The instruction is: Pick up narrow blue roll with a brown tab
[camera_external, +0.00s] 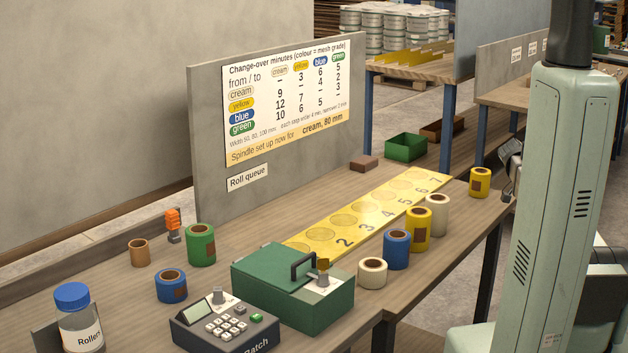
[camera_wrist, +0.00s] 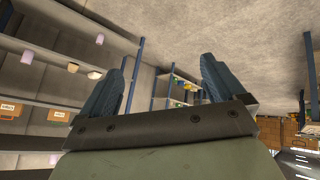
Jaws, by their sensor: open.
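A short, narrow blue roll (camera_external: 171,287) with a brown tab stands upright on the bench in the external view, left of the green box and behind the keypad device. A taller blue roll (camera_external: 397,250) stands upright to the right of the green box; whether it bears a tab is too small to tell. My gripper (camera_wrist: 168,62) is open and empty in the wrist view, its two dark blue fingers wide apart. It is far from both blue rolls, and no roll shows in the wrist view. In the external view my gripper is mostly hidden by my arm.
A green roll (camera_external: 201,245) and a brown cup (camera_external: 140,253) stand near the narrow blue roll. The green box (camera_external: 292,290), keypad device (camera_external: 224,325) and blue-capped jar (camera_external: 78,320) stand in front. Cream and yellow rolls line the numbered yellow strip (camera_external: 320,243).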

